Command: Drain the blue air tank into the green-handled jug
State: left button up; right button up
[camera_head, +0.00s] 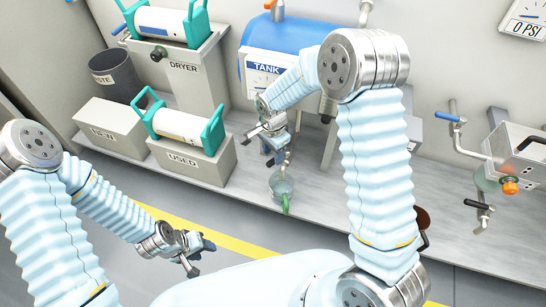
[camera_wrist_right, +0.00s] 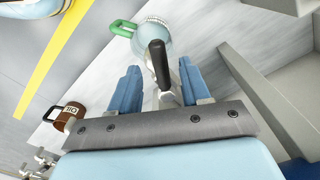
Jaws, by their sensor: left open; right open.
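The blue air tank (camera_head: 290,36) stands at the back, marked TANK, partly behind my right arm. The clear jug (camera_head: 281,184) with its green handle (camera_head: 287,204) stands on the bench below the tank's drain. In the right wrist view the jug (camera_wrist_right: 153,36) is ahead of the fingers. A dark valve lever (camera_wrist_right: 160,65) lies between the open fingers of my right gripper (camera_wrist_right: 160,82); contact cannot be told. In the head view my right gripper (camera_head: 273,143) is above the jug. My left gripper (camera_head: 188,252) is open and empty, low in front of the bench.
The USED tray (camera_head: 192,165), NEW tray (camera_head: 112,130), waste bin (camera_head: 113,72) and dryer (camera_head: 185,65) are left. A brown oil mug (camera_wrist_right: 66,117) is on the bench; a press unit with pipes (camera_head: 515,150) is right.

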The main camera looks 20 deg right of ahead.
jog(key=shift+f, duration=1.4)
grip_shut()
